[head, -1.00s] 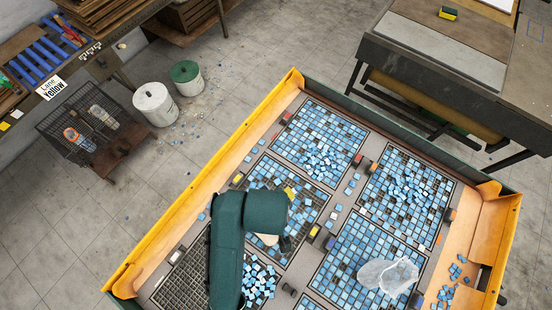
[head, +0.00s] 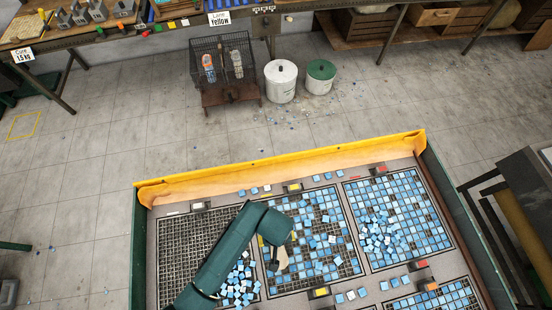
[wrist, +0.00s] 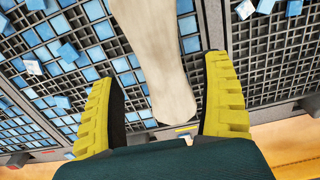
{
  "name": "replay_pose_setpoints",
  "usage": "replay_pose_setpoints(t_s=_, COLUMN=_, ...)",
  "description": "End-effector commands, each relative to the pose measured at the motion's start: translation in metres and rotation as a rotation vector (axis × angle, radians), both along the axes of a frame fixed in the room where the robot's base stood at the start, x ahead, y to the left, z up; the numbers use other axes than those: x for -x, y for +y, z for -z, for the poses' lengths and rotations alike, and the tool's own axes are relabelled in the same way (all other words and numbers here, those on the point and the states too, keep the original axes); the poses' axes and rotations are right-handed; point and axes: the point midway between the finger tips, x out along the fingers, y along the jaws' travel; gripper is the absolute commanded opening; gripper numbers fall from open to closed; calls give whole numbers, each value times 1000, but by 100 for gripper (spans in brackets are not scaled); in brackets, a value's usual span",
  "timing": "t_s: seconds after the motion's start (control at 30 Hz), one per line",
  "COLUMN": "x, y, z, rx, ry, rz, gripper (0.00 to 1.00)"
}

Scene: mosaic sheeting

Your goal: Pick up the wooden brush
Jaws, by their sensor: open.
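The wooden brush shows as a pale, smooth wooden handle (wrist: 155,50) in the wrist view. It runs from the top edge down to a rounded end. In the head view a pale piece of it (head: 282,260) shows just below my gripper (head: 277,240); the rest is hidden or hard to make out. My gripper (wrist: 163,74) is open, with one yellow ribbed finger on each side of the handle. Gaps show between the handle and both fingers. I cannot tell how far below the fingertips the handle lies.
Blue-tiled grid sheets (head: 395,215) and a mostly bare grid (head: 198,250) fill the table. Loose blue and white tiles (head: 238,285) lie around my arm. A raised yellow-orange rim (head: 290,158) bounds the far side. Two buckets (head: 281,82) and a wire cage stand on the floor beyond.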

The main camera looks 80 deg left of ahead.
Motion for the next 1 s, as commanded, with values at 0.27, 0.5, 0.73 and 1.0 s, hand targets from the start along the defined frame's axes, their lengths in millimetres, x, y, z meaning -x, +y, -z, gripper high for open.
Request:
replay_pose_setpoints(t_s=0.27, x=3, y=1, z=44, rx=1, ry=1, rz=0, gripper=80)
replay_pose_setpoints(t_s=0.5, x=2, y=1, z=53, rx=-1, ry=-1, rz=0, gripper=80)
replay_pose_setpoints(t_s=0.73, x=2, y=1, z=53, rx=-1, ry=0, rz=0, gripper=54)
replay_pose_setpoints(t_s=1.0, x=2, y=1, z=53, rx=-1, ry=-1, rz=0, gripper=7)
